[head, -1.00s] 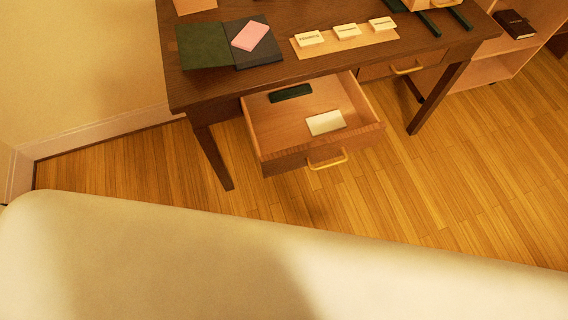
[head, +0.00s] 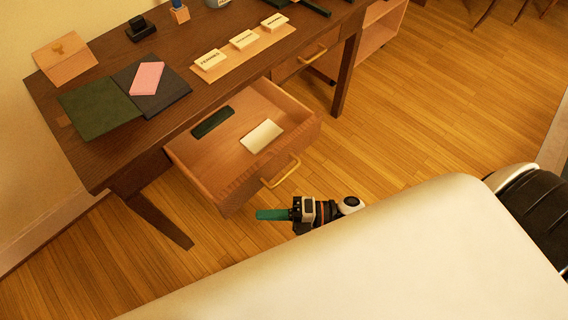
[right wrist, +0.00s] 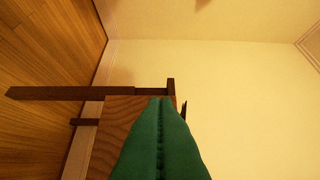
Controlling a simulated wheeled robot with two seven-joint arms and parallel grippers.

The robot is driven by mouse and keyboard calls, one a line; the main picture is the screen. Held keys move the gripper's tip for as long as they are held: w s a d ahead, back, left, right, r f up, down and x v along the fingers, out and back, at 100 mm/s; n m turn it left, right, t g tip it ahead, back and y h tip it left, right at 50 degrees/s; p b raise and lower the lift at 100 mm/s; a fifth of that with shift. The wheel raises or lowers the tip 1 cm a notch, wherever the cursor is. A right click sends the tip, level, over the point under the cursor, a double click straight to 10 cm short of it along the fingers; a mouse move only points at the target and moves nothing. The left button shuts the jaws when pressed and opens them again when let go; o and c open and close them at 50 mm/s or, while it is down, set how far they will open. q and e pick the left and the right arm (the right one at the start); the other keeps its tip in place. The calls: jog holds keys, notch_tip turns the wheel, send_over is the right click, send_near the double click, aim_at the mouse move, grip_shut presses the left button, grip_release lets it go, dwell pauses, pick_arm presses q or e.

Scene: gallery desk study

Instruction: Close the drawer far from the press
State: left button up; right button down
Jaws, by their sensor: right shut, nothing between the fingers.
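The open drawer (head: 225,180) is pulled far out of the dark wooden desk (head: 172,52). It has a brass handle (head: 281,172) on its front and holds a dark green case (head: 213,122) and a pale card (head: 262,136). The second drawer (head: 298,64), further right, is shut. My right gripper (head: 259,215) has green fingers, shut and empty, in front of the open drawer's front and apart from the handle. In the right wrist view the shut fingers (right wrist: 160,145) cover part of a wooden panel (right wrist: 125,120). My left gripper is out of view.
On the desk are a dark green folder (head: 98,108), a pink pad (head: 147,78), and a tray of labelled blocks (head: 208,70). Dark bars (head: 314,7) at the top edge may belong to the press. A desk leg (head: 165,222) stands left of the drawer. The floor right of it is clear.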

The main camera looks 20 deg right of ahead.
jog(key=w+a, duration=0.4)
jog(key=w, duration=0.1)
jog(key=shift+w+a+p, duration=0.1)
jog(key=shift+a+p, duration=0.15)
jog(key=shift+p, duration=0.05)
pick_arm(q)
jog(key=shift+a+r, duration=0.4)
